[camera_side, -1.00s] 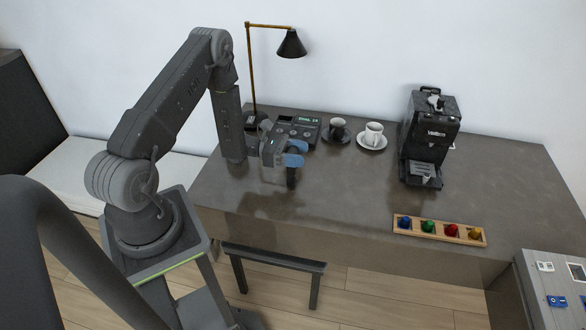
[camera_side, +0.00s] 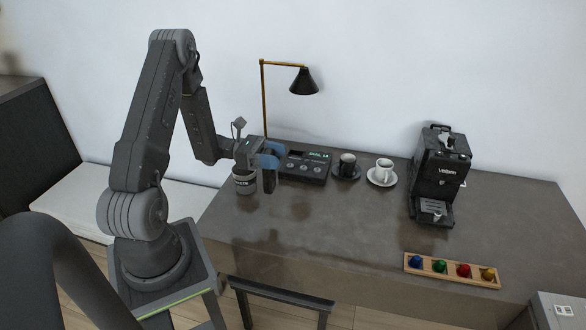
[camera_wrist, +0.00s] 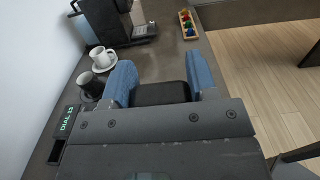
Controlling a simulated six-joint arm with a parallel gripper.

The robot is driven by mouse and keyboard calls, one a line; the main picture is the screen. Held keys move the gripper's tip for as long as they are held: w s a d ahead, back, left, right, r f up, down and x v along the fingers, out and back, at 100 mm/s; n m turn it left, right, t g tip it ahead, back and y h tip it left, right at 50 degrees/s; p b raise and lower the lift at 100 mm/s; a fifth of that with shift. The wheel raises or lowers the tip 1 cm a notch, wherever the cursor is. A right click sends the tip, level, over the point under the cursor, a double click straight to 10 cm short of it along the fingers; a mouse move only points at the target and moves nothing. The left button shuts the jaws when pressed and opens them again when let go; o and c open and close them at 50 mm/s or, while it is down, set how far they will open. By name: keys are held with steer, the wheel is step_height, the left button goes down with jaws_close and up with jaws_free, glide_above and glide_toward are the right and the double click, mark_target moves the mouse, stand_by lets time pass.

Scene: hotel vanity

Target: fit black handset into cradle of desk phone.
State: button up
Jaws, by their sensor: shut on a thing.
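The black handset (camera_side: 270,183) hangs upright below my gripper (camera_side: 269,158) in the side view, clear of the counter. My gripper's blue fingers are shut on it. In the wrist view the handset (camera_wrist: 160,94) shows as a dark block between the fingers. The desk phone (camera_side: 305,171) lies on the counter just right of my gripper, with a green lit display. My gripper hides its left part, including the cradle, in the side view. In the wrist view the phone's display edge (camera_wrist: 66,124) shows at the left, and my gripper's body covers much of the rest.
A dark cup and saucer (camera_side: 347,166) and a white cup (camera_side: 384,171) stand right of the phone. A lamp (camera_side: 263,95) rises behind. A round container (camera_side: 244,184) stands left. A coffee machine (camera_side: 437,175) and a wooden tray (camera_side: 452,270) are farther right. The counter's middle is clear.

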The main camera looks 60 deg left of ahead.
steer(key=shift+s+a+r, duration=0.45)
steer(key=shift+r, duration=0.05)
steer(key=w+d+f, duration=0.1)
steer(key=w+d, duration=0.3)
steer(key=d, duration=0.5)
steer(key=w+d, duration=0.5)
steer(key=d, duration=0.5)
steer(key=s+a+n+t+y, duration=0.1)
steer(key=s+a+y, duration=0.1)
steer(key=a, duration=0.4)
steer(key=s+a+r+n+t+y, duration=0.1)
steer(key=s+a+n+y, duration=0.1)
steer(key=s+a, duration=0.2)
steer(key=s+a+n+t+y, duration=0.1)
steer(key=s+a, duration=0.2)
steer(key=a, duration=0.6)
steer(key=shift+a+r+t+y, duration=0.25)
steer(key=shift+a+t+y, duration=0.1)
steer(key=shift+t+y, duration=0.05)
steer(key=w+d+f, duration=0.7)
steer(key=w+f, duration=0.1)
steer(key=f, duration=0.3)
steer(key=shift+d, duration=0.4)
steer(key=shift+w+f+n, duration=0.1)
steer(key=shift+f+n, duration=0.05)
steer(key=shift+n, duration=0.15)
